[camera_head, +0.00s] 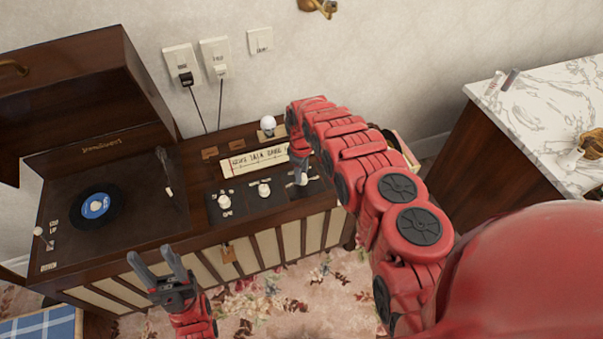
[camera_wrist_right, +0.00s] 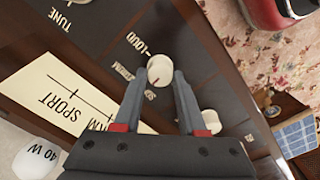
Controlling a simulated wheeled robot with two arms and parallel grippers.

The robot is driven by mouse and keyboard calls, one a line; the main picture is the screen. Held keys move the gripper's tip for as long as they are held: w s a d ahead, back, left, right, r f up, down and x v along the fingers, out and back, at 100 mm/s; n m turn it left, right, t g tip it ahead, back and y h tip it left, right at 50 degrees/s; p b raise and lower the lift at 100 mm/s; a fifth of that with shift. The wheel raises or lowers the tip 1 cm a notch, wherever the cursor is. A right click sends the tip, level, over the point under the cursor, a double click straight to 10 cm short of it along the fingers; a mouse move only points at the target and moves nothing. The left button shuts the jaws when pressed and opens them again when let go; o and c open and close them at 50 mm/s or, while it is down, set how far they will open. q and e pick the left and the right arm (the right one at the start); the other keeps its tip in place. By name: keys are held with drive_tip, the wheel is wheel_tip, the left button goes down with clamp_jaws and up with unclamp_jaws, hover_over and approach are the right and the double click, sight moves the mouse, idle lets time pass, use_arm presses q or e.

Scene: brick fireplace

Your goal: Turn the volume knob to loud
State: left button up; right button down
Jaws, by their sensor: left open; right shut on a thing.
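The volume knob (camera_wrist_right: 160,68) is white and round with a small red mark. In the right wrist view it sits between the fingertips of my right gripper (camera_wrist_right: 159,76), which is shut on it. The word LOUD (camera_wrist_right: 137,45) is printed on the dark panel near the knob. In the head view my right gripper (camera_head: 300,178) reaches down to the right end of the radio's control panel and mostly hides the knob. My left gripper (camera_head: 150,251) is open and empty, in front of the cabinet.
Two other white knobs, at left (camera_head: 225,202) and centre (camera_head: 264,189), sit on the panel. The turntable (camera_head: 96,206) is at left under the raised lid (camera_head: 65,85). A small bulb (camera_head: 268,123) stands behind the dial. A marble-topped cabinet (camera_head: 540,105) stands at right.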

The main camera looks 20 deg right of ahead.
drive_tip(key=m, duration=0.4)
drive_tip(key=shift+m+b, duration=0.3)
drive_tip(key=shift+b, duration=0.1)
drive_tip(key=m+b, duration=0.1)
drive_tip(key=m, duration=0.4)
drive_tip(key=shift+m, duration=0.3)
drive_tip(key=m+b, duration=0.1)
drive_tip(key=m, duration=0.3)
drive_tip(key=shift+d, duration=0.1)
drive_tip(key=shift+d+m, duration=0.1)
drive_tip(key=shift+m, duration=2.1)
drive_tip(key=shift+c, duration=2.4)
unclamp_jaws()
